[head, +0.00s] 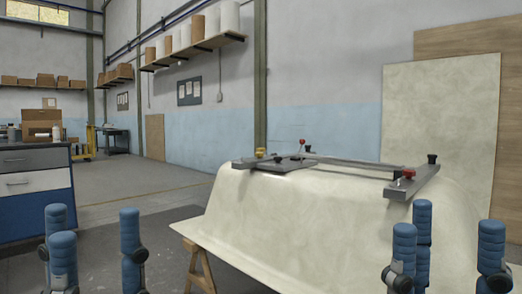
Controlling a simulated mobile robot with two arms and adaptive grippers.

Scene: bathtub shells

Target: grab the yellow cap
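A small yellow cap (260,152) sits at the left end of a grey metal frame (340,161) that lies on top of an upturned cream bathtub shell (330,215). My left gripper (95,238) is at the bottom left, with blue fingers spread apart and nothing between them. It is nearer to me than the shell, to the left of the cap and lower in the picture. My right gripper (448,243) is at the bottom right in front of the shell, with its blue fingers spread and empty. Both grippers are well apart from the cap.
The frame also carries a red knob (302,141), a second red knob (409,173) and a black knob (432,158). A wooden trestle (200,267) supports the shell. A blue workbench (35,190) stands at left. Open floor (150,178) lies behind.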

